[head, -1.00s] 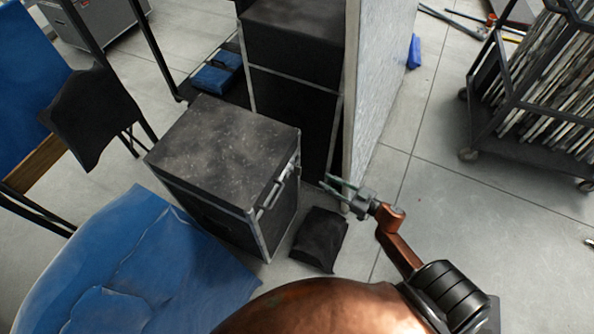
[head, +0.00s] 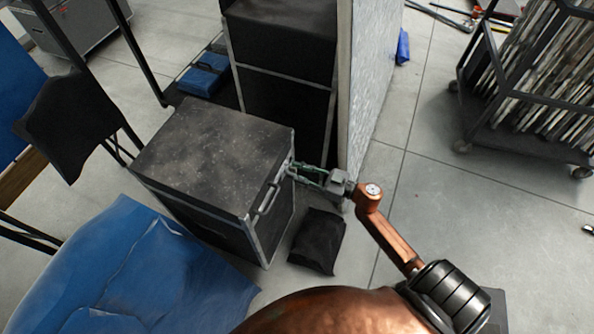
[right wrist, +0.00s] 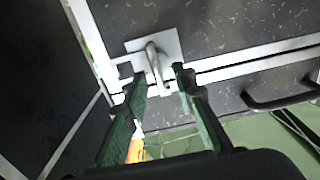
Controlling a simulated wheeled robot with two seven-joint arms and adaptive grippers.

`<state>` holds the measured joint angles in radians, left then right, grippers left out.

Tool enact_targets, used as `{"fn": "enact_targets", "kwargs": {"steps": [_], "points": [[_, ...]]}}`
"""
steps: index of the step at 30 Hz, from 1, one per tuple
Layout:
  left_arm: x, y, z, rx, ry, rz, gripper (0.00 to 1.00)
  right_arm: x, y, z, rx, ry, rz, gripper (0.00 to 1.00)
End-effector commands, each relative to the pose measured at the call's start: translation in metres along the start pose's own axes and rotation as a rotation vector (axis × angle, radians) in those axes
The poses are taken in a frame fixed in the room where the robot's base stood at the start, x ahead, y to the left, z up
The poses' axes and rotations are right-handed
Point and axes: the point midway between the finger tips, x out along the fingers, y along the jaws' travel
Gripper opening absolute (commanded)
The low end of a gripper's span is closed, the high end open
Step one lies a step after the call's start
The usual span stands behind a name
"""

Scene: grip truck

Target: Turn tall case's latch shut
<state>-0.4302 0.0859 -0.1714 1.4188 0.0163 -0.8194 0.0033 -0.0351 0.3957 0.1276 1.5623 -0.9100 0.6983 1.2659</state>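The black case (head: 205,155) with metal edges stands on the floor, lid down. Its latch, a metal plate with a lever (right wrist: 154,66), sits on the seam near a corner in the right wrist view. A handle (head: 268,198) is on the same face, and it also shows in the right wrist view (right wrist: 283,98). My right gripper (head: 293,171) is at the latch. Its two green fingers (right wrist: 158,82) are apart, one on each side of the lever; I cannot tell whether they touch it. In the head view the gripper hides most of the latch. My left gripper is out of view.
A taller black case (head: 285,95) and a pale panel (head: 372,90) stand behind. A black bag (head: 317,241) lies beside the case. Blue cloth (head: 140,265) is at the front left. A wheeled rack (head: 530,140) is at the right; the floor between is clear.

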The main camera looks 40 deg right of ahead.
Motion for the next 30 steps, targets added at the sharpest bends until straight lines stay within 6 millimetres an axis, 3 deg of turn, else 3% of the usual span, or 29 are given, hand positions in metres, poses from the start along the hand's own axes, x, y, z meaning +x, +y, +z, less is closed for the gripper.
{"fn": "enact_targets", "kwargs": {"steps": [4,15,30], "points": [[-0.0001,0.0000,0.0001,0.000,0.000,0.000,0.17,-0.0002,0.0000,-0.0001,0.000,0.000,0.000,0.24],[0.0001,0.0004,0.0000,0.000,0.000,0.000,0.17,-0.0005,0.0001,0.0001,0.000,0.000,0.000,0.00],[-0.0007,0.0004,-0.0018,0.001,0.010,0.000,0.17,-0.0007,-0.0003,-0.0006,-0.029,0.000,0.000,0.00]]}}
